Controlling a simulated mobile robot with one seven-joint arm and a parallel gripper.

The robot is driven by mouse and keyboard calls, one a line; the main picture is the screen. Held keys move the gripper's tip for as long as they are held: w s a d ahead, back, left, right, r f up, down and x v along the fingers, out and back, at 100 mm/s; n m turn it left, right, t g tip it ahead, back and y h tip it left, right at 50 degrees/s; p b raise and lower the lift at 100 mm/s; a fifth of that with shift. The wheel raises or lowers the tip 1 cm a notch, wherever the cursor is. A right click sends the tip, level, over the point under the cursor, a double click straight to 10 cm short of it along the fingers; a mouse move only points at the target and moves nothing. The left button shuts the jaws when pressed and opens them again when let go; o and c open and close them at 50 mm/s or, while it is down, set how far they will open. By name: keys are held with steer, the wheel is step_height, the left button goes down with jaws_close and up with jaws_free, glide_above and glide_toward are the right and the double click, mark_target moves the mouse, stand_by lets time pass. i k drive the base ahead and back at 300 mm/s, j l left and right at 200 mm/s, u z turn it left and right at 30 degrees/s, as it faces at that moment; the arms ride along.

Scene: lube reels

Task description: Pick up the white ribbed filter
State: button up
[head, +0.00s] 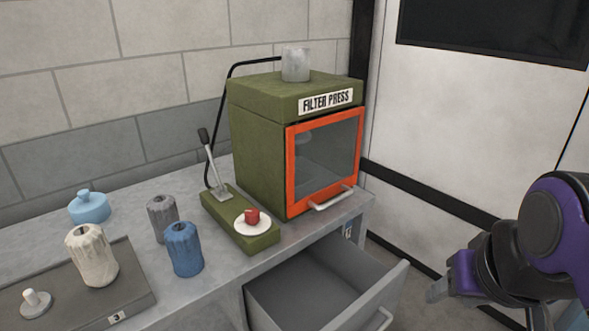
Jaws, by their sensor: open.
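The white ribbed filter (92,256) stands upright on a dark grey tray (134,284) at the lower left of the head view. It is an off-white cylinder with vertical ribs and a narrower top. My gripper (436,290) is at the lower right, far from the filter, past the open drawer. It is seen from the side, is partly hidden by my own wrist, and holds nothing that I can see.
A blue ribbed filter (183,248) and a grey one (162,217) stand close to the right of the white filter. A light blue jar (89,206) is behind it. A white knob (36,302) is on the tray. The green filter press (265,140) and open drawer (325,285) lie between.

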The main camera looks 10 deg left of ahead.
mark_target(98, 274)
steer(key=u, duration=2.1)
steer(key=i+j+z, duration=0.1)
steer(key=j+z, duration=0.35)
steer(key=j, duration=0.3)
steer(key=j+z, duration=0.4)
steer(key=j, duration=0.3)
steer(key=i+l+z, duration=0.1)
steer(key=k+j+u, duration=0.1)
steer(key=k+j, duration=0.1)
